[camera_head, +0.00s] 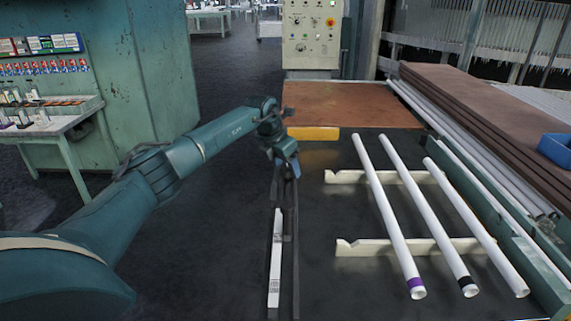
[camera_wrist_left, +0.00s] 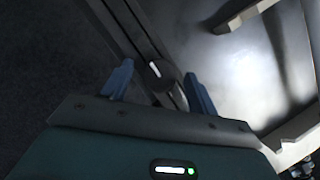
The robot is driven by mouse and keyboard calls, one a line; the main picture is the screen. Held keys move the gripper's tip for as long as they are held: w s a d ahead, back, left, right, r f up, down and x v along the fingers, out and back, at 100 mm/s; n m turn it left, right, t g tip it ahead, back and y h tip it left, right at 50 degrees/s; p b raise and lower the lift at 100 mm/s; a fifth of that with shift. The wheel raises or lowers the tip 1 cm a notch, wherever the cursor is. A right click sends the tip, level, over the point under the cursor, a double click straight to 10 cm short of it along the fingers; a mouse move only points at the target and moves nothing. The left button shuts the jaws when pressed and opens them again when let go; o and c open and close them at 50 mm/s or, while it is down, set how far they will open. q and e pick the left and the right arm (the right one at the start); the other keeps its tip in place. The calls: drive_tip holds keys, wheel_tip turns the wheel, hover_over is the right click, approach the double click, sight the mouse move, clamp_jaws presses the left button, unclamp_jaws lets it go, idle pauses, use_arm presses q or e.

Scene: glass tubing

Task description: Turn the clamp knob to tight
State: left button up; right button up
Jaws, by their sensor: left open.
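The clamp knob (camera_wrist_left: 158,73) is a dark round knob with a white pointer line on its top, seen in the left wrist view. It sits on a dark rail (camera_wrist_left: 130,28) along the table edge. My left gripper (camera_head: 287,170) is above this rail in the head view, pointing down. In the left wrist view its two blue fingers (camera_wrist_left: 160,87) are open, one on each side of the knob in the picture. I cannot tell whether they touch it. In the head view the gripper hides the knob. My right gripper is not in view.
Three white tubes (camera_head: 428,220) lie on cream notched supports (camera_head: 405,247) on the dark table (camera_head: 325,285). A white marked strip (camera_head: 276,260) lies along the rail. Brown boards (camera_head: 480,110) and a blue bin (camera_head: 556,149) are at the right. A control box (camera_head: 311,35) stands behind.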

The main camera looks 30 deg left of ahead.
use_arm(q)
drive_tip(key=b+v, duration=0.1)
drive_tip(key=v, duration=1.2)
